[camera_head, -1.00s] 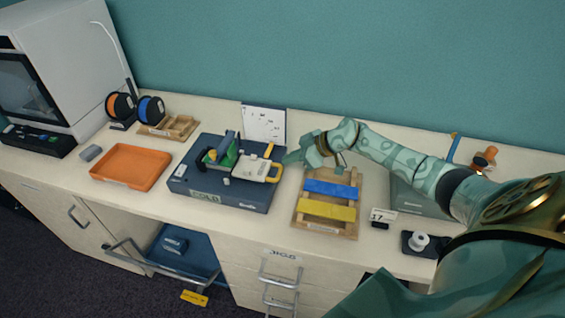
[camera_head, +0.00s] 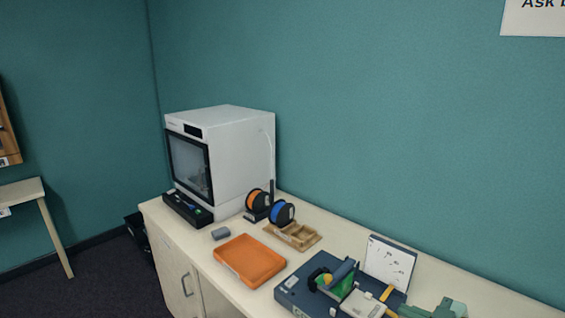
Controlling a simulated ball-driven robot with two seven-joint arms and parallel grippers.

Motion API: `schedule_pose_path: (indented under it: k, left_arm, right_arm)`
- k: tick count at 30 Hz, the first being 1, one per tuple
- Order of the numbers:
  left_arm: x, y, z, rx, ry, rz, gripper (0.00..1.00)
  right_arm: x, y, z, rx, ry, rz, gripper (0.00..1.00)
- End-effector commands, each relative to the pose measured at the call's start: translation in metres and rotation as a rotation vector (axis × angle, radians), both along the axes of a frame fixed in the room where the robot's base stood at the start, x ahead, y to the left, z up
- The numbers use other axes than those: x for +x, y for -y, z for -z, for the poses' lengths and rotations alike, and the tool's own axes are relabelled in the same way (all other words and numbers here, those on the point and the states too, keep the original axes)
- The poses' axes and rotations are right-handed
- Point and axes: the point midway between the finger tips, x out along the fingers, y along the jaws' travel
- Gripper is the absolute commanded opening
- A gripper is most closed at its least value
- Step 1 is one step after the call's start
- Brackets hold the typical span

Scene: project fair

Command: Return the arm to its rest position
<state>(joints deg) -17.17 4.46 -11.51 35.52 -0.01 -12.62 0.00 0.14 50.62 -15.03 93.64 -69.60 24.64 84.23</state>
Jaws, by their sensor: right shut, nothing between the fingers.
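My right gripper (camera_head: 408,310) shows at the bottom right edge, only in part, in pale green. It is shut and empty, close beside the dark blue case (camera_head: 296,296) that carries a green and black device (camera_head: 340,284) and a white block (camera_head: 362,305). I cannot tell whether it touches the case or the parts on it. The rest of the right arm is cut off by the frame. My left gripper is not in view.
An orange tray (camera_head: 250,260), a wooden tray (camera_head: 300,238), orange (camera_head: 258,201) and blue (camera_head: 281,213) spools and a white printer (camera_head: 245,150) stand along the counter. A white panel (camera_head: 390,262) stands behind the case. A small grey block (camera_head: 221,233) lies near the printer.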

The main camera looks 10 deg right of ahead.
Motion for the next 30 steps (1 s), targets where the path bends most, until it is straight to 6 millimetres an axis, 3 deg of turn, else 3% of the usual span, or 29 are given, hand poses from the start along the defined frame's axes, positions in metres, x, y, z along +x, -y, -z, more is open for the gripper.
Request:
schedule_pose_path:
  k: [1, 3, 7, 12, 19, 25, 30]
  left_arm:
    - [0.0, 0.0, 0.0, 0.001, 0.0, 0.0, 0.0]
    - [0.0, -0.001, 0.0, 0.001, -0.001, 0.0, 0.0]
    - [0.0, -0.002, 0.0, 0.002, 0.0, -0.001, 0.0]
    - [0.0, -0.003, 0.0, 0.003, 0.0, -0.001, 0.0]
    - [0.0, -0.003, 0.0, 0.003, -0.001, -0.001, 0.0]
    - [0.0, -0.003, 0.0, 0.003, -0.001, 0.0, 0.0]
    - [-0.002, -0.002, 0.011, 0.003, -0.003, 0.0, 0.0]
  right_arm:
    - [-0.004, -0.025, -0.006, 0.012, 0.111, 0.055, 0.0]
    - [-0.011, -0.042, -0.018, -0.02, 0.239, 0.196, 0.0]
    - [-0.041, -0.043, -0.022, -0.163, 0.263, 0.504, 0.0]
    - [-0.095, -0.033, -0.004, -0.392, 0.049, 0.71, 0.0]
    - [-0.165, -0.035, 0.017, -0.623, -0.265, 0.709, 0.0]
    - [-0.222, -0.044, 0.025, -0.777, -0.502, 0.581, 0.0]
    - [-0.215, -0.054, 0.093, -0.755, -0.559, 0.527, 0.0]
